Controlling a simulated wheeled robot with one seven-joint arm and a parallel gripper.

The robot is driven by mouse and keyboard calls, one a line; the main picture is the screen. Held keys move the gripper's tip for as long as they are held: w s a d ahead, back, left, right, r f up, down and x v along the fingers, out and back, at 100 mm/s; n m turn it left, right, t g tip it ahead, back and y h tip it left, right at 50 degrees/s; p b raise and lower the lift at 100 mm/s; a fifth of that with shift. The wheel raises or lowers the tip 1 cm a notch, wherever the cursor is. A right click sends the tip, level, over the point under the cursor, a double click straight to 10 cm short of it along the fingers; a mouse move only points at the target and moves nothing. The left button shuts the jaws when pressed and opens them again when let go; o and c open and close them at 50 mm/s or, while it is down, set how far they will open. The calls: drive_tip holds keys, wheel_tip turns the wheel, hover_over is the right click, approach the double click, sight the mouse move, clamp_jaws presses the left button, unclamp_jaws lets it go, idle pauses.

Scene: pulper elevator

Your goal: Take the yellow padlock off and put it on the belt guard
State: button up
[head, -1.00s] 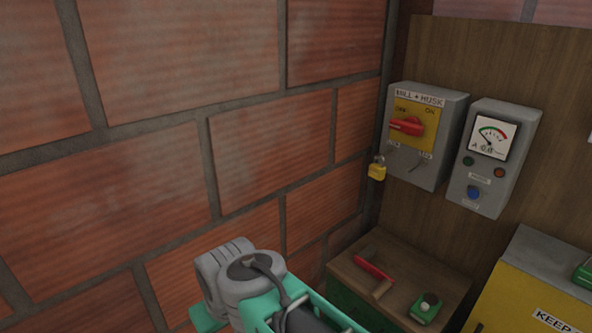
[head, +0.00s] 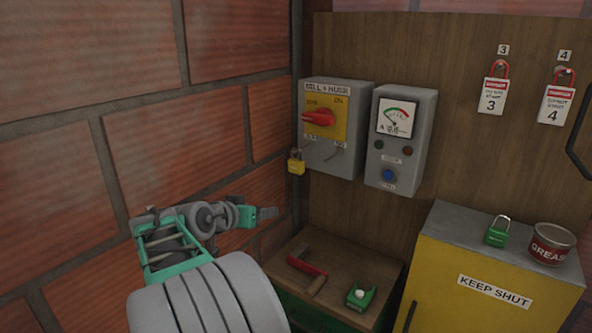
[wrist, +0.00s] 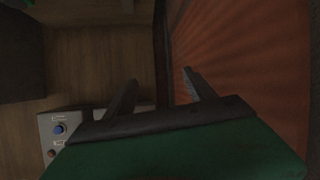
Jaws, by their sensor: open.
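The yellow padlock (head: 296,167) hangs at the lower left side of the grey MILL + HUSK switch box (head: 351,135), in the head view. The box's red handle (head: 319,118) lies sideways, its end to the left. My gripper (head: 268,213) is below and left of the padlock, apart from it. In the wrist view my gripper (wrist: 160,85) has its two dark fingers spread with nothing between them. The padlock cannot be made out there. A yellow cabinet (head: 455,300) marked KEEP SHUT stands at the right; I cannot tell if it is the belt guard.
A grey meter box (head: 418,165) is right of the switch box. A green padlock (head: 497,234) and a grease tin (head: 551,246) stand on the cabinet. The brick wall is close on the left.

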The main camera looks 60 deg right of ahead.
sight(294, 164)
drive_tip(key=s+d+r+m+g+h, duration=0.1)
drive_tip(key=s+d+r+m+h, duration=0.1)
drive_tip(key=r, duration=0.4)
drive_tip(key=s+d+r+m+g+h, duration=0.2)
drive_tip(key=d+r, duration=0.1)
drive_tip(key=r, duration=0.2)
drive_tip(key=d+p, duration=0.1)
drive_tip(key=d, duration=0.1)
drive_tip(key=s+d+p, duration=0.1)
drive_tip(key=d, duration=0.1)
drive_tip(key=d+f+p, duration=0.1)
drive_tip(key=d, duration=0.1)
drive_tip(key=shift+s+d, duration=0.3)
drive_tip(key=shift+d, duration=0.1)
drive_tip(key=shift+a, duration=0.1)
drive_tip(key=shift+c, duration=0.4)
clamp_jaws()
